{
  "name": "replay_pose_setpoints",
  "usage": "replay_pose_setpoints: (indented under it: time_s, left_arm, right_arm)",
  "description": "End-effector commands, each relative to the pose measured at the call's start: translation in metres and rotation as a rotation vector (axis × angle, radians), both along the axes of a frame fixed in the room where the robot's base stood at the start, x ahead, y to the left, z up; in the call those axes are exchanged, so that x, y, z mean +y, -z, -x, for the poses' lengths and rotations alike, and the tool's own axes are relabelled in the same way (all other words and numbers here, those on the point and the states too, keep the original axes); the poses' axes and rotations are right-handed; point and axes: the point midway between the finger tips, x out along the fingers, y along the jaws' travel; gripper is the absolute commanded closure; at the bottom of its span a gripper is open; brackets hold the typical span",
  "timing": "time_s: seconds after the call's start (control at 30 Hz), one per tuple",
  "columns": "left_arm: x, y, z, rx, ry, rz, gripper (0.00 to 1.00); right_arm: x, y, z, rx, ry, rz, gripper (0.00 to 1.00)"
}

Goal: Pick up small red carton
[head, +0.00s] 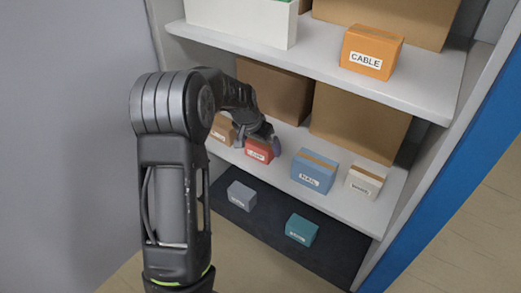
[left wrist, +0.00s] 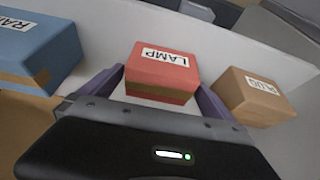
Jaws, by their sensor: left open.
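The small red carton (head: 258,151) with a white label sits on the middle shelf in the head view. In the left wrist view the red carton (left wrist: 162,71) shows its label, which reads LAMP upside down. My left gripper (head: 262,138) reaches in at the carton. In the left wrist view the left gripper's purple fingers (left wrist: 157,88) are open, one on each side of the carton. I cannot tell whether they touch it. Part of the carton is hidden behind the gripper in the head view. My right gripper is not in view.
Large brown boxes (head: 358,121) stand behind. An upper shelf (head: 325,66) with an orange CABLE box (head: 371,50) hangs above.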

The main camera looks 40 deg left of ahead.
Motion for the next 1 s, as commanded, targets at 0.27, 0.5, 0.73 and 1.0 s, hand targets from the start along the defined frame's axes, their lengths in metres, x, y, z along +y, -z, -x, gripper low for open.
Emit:
replay_pose_setpoints:
  time_s: [0.27, 0.5, 0.73, 1.0]
  left_arm:
    - [-0.0003, -0.0001, 0.0002, 0.001, 0.0, 0.0, 0.0]
    - [-0.0003, -0.0001, 0.0002, 0.001, 0.0, 0.0, 0.09]
    - [-0.0003, -0.0001, 0.0002, 0.001, 0.0, 0.0, 0.28]
    - [-0.0002, -0.0001, 0.0002, 0.001, 0.0, 0.0, 0.5]
  right_arm:
    - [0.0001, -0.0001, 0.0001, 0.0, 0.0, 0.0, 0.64]
    - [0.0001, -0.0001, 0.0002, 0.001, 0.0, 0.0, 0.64]
    - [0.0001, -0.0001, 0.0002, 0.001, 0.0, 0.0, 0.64]
    - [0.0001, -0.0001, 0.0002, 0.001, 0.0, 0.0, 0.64]
